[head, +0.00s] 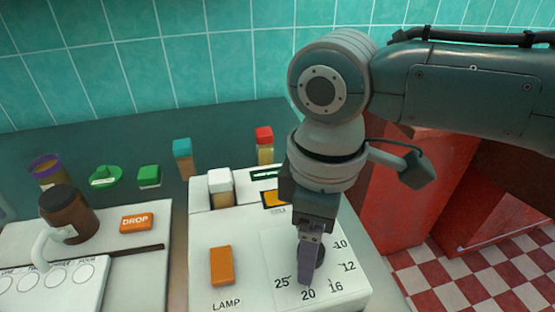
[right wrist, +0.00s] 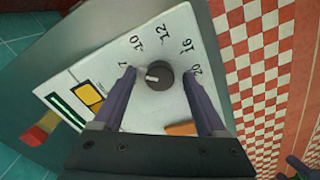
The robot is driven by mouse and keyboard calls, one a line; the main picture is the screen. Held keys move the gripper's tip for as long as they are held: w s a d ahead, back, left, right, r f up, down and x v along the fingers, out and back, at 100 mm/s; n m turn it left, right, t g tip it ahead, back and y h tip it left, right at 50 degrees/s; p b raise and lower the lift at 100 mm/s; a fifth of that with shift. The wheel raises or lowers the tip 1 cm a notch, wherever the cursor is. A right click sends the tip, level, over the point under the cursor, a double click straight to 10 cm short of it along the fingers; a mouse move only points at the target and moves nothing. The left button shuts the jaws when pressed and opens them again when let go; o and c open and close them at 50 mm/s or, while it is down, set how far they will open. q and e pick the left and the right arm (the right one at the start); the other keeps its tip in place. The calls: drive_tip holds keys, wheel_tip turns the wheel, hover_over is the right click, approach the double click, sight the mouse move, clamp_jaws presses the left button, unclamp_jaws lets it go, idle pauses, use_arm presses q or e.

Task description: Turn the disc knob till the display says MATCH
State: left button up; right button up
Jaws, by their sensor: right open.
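The dark round disc knob (right wrist: 159,75) sits on the white panel (right wrist: 205,48) inside a ring of numbers. In the right wrist view its white mark lies on the left of its top, roughly on the side of the 7. My right gripper (right wrist: 158,76) is open, with one purple finger on either side of the knob; I see gaps to it. In the head view the gripper (head: 309,265) hides most of the knob (head: 320,256). A green strip (right wrist: 68,110) and a yellow window (right wrist: 89,97) are on the panel; I cannot read any MATCH.
An orange LAMP button (head: 221,266) and a white block (head: 220,182) are beside the dial. Left are an orange DROP button (head: 137,222) and a brown jar (head: 68,212). Red-capped (head: 264,145) and teal-capped (head: 183,158) pieces stand behind. Red-and-white floor lies beyond the right edge.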

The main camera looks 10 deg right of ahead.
clamp_jaws()
idle(0.4)
drive_tip(key=shift+r, duration=0.1)
drive_tip(key=shift+m+p, duration=0.4)
drive_tip(key=shift+p, duration=0.15)
drive_tip(key=m+p, duration=0.2)
drive_tip(key=shift+r+m+p, duration=0.15)
drive_tip(key=shift+m+p, duration=0.15)
drive_tip(key=shift+m, duration=0.1)
drive_tip(key=shift+m+p, duration=1.15)
drive_tip(key=shift+m, duration=0.95)
drive_tip(key=shift+f, duration=0.2)
unclamp_jaws()
